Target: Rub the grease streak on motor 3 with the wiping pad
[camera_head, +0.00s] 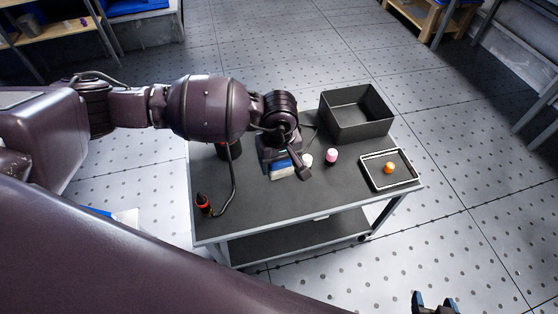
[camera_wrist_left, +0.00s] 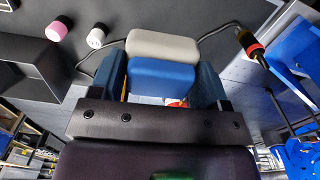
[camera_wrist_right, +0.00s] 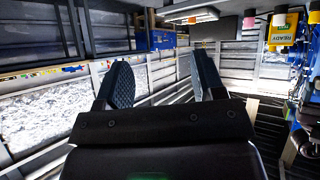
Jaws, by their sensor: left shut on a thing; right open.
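The wiping pad, a blue block with a pale grey layer, is in my left gripper (camera_head: 284,157). The pad (camera_head: 282,171) is over the dark table top in the head view; I cannot tell whether it touches the table. In the left wrist view, the pad (camera_wrist_left: 164,76) sits between the two fingers, its pale face outward. My right gripper (camera_head: 435,303) is at the bottom right of the head view, off the table. In the right wrist view (camera_wrist_right: 162,72) its fingers are apart and empty. I cannot make out motor 3 or a grease streak in any view.
The cart table (camera_head: 270,222) bears a dark open bin (camera_head: 357,112), a white-rimmed tray (camera_head: 398,183) with an orange piece (camera_head: 389,167), a pink-topped piece (camera_head: 331,156), a white piece (camera_head: 307,160) and a corded black-and-red tool (camera_head: 204,204). The table's front middle is clear.

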